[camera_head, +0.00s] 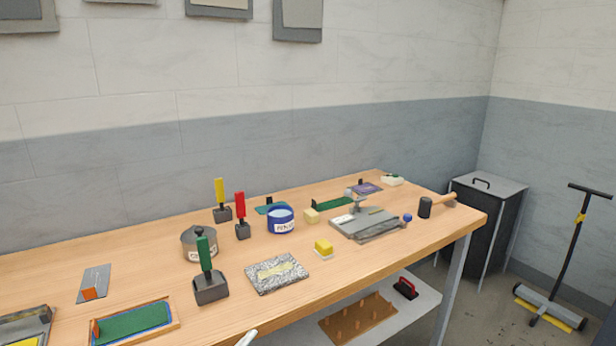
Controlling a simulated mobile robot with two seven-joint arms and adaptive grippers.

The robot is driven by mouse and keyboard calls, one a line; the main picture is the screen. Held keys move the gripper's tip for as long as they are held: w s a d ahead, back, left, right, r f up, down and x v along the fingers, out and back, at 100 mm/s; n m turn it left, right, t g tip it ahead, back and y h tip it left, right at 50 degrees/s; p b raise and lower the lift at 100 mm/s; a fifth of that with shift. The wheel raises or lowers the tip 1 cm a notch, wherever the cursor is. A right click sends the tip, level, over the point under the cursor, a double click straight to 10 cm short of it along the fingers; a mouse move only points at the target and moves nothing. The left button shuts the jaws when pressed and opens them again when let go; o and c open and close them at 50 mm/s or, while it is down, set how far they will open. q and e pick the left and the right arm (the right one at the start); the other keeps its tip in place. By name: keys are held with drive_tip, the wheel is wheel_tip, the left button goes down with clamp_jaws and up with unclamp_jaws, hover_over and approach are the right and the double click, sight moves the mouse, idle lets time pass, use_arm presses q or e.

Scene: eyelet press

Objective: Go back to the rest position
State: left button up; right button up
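Neither of my grippers shows in the head view. Only a small white tip, which may be part of one of my arms, shows at the bottom edge in front of the table; I cannot tell which arm. The wooden workbench (330,262) runs across the view. A grey press-like device (362,222) with an upright part stands on its right half. A mallet (426,207) with a black head lies to the right of it, by a small blue item (407,218).
Handled stamps in green (205,254), red (240,207) and yellow (220,191) stand on the bench. A blue tin (281,220), a grey tin (199,243) and a speckled board (276,273) are nearby. A dark bin (483,215) and a push broom (560,270) stand at right.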

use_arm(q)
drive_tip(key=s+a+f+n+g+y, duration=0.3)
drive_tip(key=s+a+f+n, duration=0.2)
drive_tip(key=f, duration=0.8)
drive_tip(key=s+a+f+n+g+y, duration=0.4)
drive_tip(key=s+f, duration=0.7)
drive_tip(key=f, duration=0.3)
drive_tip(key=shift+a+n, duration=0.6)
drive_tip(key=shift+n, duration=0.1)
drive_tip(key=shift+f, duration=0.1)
